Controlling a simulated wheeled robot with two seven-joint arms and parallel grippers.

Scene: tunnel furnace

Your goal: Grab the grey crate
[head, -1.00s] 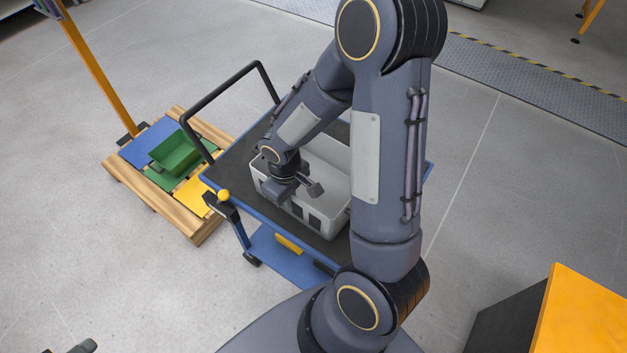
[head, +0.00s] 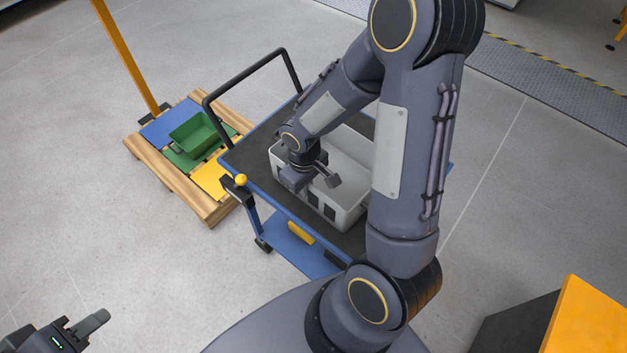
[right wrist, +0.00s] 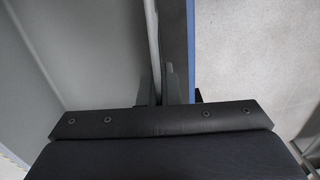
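The grey crate (head: 349,218) is an open, light grey box standing on the dark top of a blue cart. My right gripper (head: 314,182) is at the crate's near left wall in the head view, pointing down. In the right wrist view, its two fingers (right wrist: 159,88) stand close on either side of the thin crate wall (right wrist: 153,30) and look shut on it. My right arm hides the crate's right part. My left gripper (head: 82,326) is at the lower left, away from the crate and partly cut off; its opening is unclear.
The blue cart (head: 262,172) has a black push handle (head: 245,78) at its left end. A wooden pallet (head: 187,190) with a green bin (head: 196,138) stands left of it. An orange-topped block (head: 590,315) is at the lower right. Open floor lies around the cart.

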